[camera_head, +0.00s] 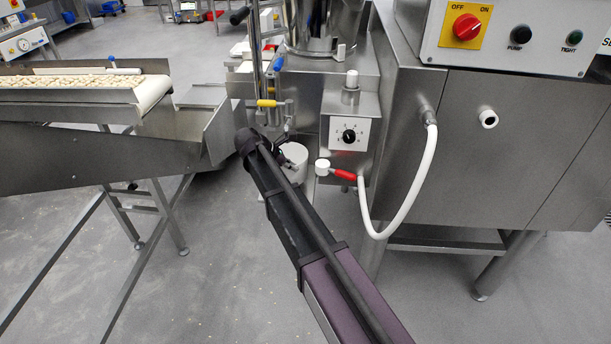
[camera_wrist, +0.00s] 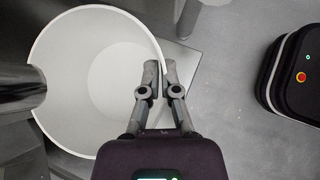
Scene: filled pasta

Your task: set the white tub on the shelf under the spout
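The white tub (camera_head: 296,153) is beside the filling machine, partly hidden behind the end of my arm. In the wrist view the tub (camera_wrist: 70,45) is open, round and looks empty inside. My gripper (camera_wrist: 160,66) is at its right rim, one finger inside and one outside, with the rim pinched in the narrow gap. The metal spout (camera_wrist: 18,88) reaches over the tub's left edge. A grey metal corner, likely the shelf (camera_wrist: 183,60), shows beneath the tub. I cannot tell whether the tub rests on it or hangs just above.
The control box with a dial (camera_head: 348,134) stands right of the tub. A white hose (camera_head: 414,190) with a red handle loops nearby. A conveyor carrying pasta (camera_head: 70,82) and its metal chute (camera_head: 205,125) are on the left. The floor between is clear.

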